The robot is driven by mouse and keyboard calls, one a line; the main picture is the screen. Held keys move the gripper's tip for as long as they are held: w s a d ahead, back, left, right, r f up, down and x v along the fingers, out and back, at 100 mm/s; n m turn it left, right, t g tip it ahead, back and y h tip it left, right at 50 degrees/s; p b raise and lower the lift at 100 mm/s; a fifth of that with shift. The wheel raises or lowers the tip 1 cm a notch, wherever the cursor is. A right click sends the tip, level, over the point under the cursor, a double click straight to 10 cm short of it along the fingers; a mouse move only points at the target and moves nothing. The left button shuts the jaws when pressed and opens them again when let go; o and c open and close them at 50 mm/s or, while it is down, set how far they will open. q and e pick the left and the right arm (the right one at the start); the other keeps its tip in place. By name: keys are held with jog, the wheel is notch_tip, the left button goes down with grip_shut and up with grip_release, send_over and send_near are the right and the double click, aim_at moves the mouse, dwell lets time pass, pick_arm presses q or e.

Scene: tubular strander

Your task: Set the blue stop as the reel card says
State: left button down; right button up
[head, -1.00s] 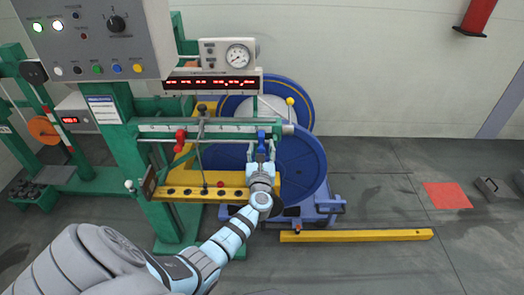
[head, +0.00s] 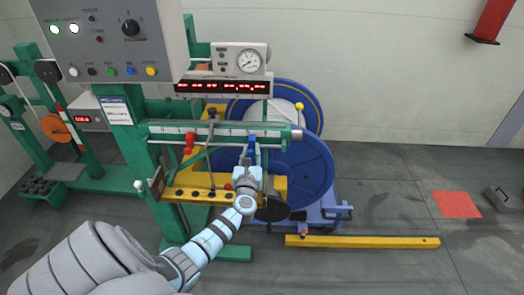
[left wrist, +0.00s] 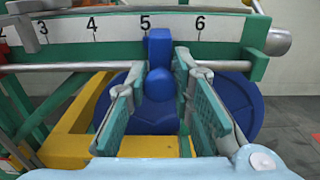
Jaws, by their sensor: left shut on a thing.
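The blue stop (head: 252,146) sits on the green rail with a white scale (head: 225,130), left of the rail's right end. In the left wrist view the blue stop (left wrist: 159,48) stands just right of the 5 mark, well short of 6. My left gripper (head: 247,168) reaches up from below and is shut on the blue stop's round knob. In the left wrist view its two fingers (left wrist: 157,85) stand on either side of the knob. A small white card with a blue header (head: 115,110) is on the green post; its text is unreadable. My right gripper is out of view.
A red stop (head: 189,145) sits further left on the rail. A yellow plate with holes (head: 205,194) lies below, and a large blue reel (head: 308,168) stands behind. A dial (head: 249,61) and a red display (head: 222,87) are above. Floor at right is mostly open.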

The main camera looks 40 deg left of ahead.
pick_arm(q)
jog(key=c, duration=1.4)
grip_release()
jog(key=shift+d, duration=0.1)
jog(key=v, duration=1.2)
